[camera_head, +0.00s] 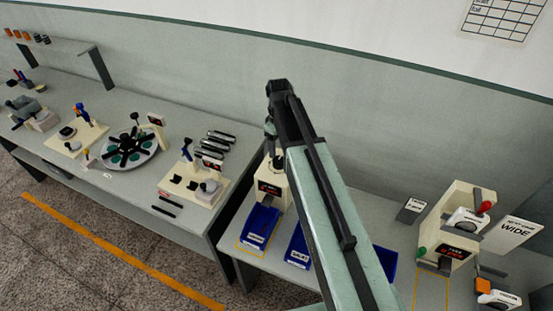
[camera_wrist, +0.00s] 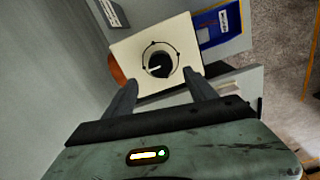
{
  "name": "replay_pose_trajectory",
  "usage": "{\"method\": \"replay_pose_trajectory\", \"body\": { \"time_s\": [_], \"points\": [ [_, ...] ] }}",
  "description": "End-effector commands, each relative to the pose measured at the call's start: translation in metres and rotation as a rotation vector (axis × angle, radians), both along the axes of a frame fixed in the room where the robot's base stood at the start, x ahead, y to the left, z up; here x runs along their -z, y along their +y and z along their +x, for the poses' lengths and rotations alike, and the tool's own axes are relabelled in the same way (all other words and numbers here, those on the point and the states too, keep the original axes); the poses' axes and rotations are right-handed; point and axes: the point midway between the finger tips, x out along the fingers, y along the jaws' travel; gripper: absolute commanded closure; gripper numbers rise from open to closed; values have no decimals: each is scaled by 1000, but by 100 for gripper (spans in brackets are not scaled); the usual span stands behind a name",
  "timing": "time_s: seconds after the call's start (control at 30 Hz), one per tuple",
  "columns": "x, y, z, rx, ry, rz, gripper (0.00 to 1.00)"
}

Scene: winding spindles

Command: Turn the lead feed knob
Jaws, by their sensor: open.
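A round black knob (camera_wrist: 160,65) with a white pointer sits on a cream panel (camera_wrist: 142,52), inside a ring with small dark marks, in the wrist view. The pointer lies roughly sideways, a little tilted. My gripper (camera_wrist: 162,82) is open, its two dark fingers apart on either side of the knob's near side. I cannot tell whether they touch the panel. No name on the knob is readable. In the head view my gripper (camera_head: 271,132) is just above the cream device (camera_head: 272,188) with a dark display; the arm partly covers it and the knob is not clear there.
A blue bin (camera_head: 260,226) stands in front of the device, and another blue bin (camera_head: 298,248) is partly behind my arm. A cream machine (camera_head: 448,222) with a red knob stands at right. The left bench (camera_head: 90,205) holds a round winder (camera_head: 128,150). The wall is close behind.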

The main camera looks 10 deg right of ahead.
Motion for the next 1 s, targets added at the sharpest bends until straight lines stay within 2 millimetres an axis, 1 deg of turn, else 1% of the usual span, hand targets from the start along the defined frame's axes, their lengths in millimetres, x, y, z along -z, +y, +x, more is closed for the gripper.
{"method": "replay_pose_trajectory", "body": {
  "time_s": [0.13, 0.23, 0.37, 0.5, 0.6, 0.7, 0.93, 0.97, 1.0],
  "points": [
    [5, 0, -1, 1, 0, 0, 35],
    [16, 0, -1, 2, 0, 0, 35],
    [38, -1, -1, 3, 0, 0, 35],
    [64, -1, -1, 4, 0, 0, 35],
    [77, -1, -1, 4, 0, 0, 35],
    [81, -1, -1, 5, 0, 0, 35],
    [78, -1, -1, 5, 0, 0, 35],
    [78, -1, -1, 5, 0, 0, 43],
    [78, -1, -1, 5, 0, 0, 55]
  ]
}}
